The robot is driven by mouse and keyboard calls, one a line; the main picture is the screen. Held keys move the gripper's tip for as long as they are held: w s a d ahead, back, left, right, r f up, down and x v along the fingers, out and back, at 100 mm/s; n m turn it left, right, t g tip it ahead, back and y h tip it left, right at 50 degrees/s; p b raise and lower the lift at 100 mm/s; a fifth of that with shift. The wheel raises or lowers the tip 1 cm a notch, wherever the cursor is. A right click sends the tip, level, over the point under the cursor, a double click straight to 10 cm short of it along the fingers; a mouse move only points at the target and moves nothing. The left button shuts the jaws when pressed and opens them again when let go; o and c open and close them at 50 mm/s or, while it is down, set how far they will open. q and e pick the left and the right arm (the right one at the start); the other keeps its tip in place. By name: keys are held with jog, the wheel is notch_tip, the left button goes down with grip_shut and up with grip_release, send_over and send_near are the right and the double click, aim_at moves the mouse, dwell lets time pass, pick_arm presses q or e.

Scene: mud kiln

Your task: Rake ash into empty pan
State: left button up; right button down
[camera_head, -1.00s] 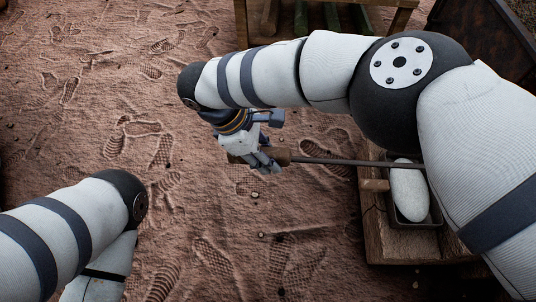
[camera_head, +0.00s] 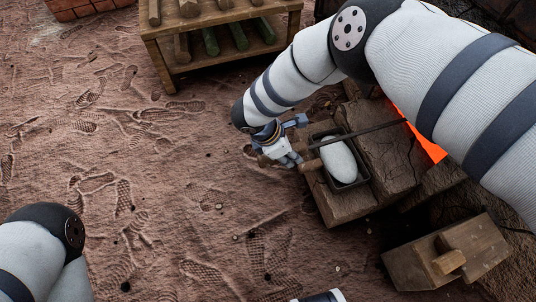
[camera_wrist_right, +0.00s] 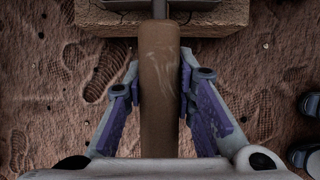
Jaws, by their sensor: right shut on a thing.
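My right gripper (camera_head: 284,152) is shut around the brown wooden handle (camera_wrist_right: 160,90) of the rake. The rake's thin dark metal rod (camera_head: 375,130) runs right, above a dark pan, toward an orange glowing opening. My arm hides the rod's far end, and no rake head shows. No loose ash is visible. My left arm shows at the lower left, but its gripper is out of view.
The orange glow (camera_head: 418,130) is partly behind my right arm. A wooden box with a handle (camera_head: 446,256) stands at the lower right. A wooden rack (camera_head: 215,22) with logs and green pieces stands at the back. The reddish ground at left is clear, with footprints.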

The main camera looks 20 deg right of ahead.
aim_at(346, 137)
jog(key=d, duration=0.5)
jog(key=d+p, duration=0.1)
jog(key=d, duration=1)
jog(key=shift+w, duration=0.25)
jog(key=f+b, duration=0.1)
jog(key=f, duration=0.1)
jog(key=f+b, duration=0.1)
jog(key=f, duration=0.1)
jog(key=shift+w+d+b, duration=0.15)
jog(key=shift+d+b, duration=0.15)
jog(key=shift+d, duration=0.05)
